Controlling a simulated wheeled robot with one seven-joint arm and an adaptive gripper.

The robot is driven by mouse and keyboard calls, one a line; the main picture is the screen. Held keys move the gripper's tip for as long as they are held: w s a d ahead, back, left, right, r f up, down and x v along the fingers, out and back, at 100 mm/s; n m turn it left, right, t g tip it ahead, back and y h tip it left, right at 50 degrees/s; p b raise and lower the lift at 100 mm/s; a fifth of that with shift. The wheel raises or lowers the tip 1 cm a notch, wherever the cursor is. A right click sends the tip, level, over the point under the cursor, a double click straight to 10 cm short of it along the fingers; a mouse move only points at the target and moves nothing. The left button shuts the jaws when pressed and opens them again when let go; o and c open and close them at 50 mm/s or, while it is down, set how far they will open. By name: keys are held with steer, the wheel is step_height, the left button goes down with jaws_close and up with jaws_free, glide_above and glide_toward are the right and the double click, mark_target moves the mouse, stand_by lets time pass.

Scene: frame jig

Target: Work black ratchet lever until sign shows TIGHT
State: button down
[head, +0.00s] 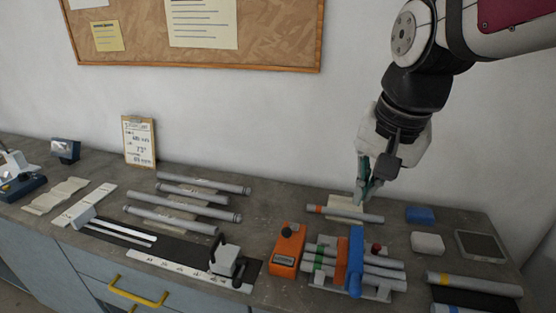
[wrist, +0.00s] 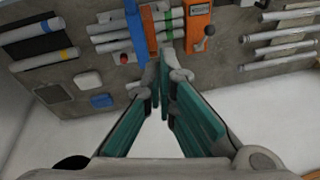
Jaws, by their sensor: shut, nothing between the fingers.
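An orange box (head: 290,245) stands on the bench left of the tube jig, with a black knobbed lever (head: 288,230) on top. A small dark sign (head: 283,260) is on its front face; its lettering is too small to read. The orange box (wrist: 198,20) and its dark lever (wrist: 209,31) also show at the top of the wrist view. My gripper (head: 362,196) is shut and empty, fingers down, above the back of the bench, behind the jig and apart from the lever. Its fingertips (wrist: 164,78) meet in the wrist view.
The jig holds grey tubes (head: 385,272) under a blue bar (head: 356,250) and an orange strap (head: 340,262). A loose tube (head: 345,214) lies behind it. A black-handled fixture (head: 225,262) stands to the left. Blue (head: 420,215) and white (head: 427,243) blocks lie right.

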steer(key=w+a+f+m+g+p, duration=0.3)
steer(key=w+a+f+m, duration=0.4)
steer(key=w+a+f, duration=0.3)
step_height(320, 180, down, 2)
steer(key=w, duration=0.2)
steer(key=shift+w+a+f+m+g, duration=0.15)
steer(key=shift+w+a+m+g, duration=0.05)
steer(key=shift+w+m+g, duration=0.2)
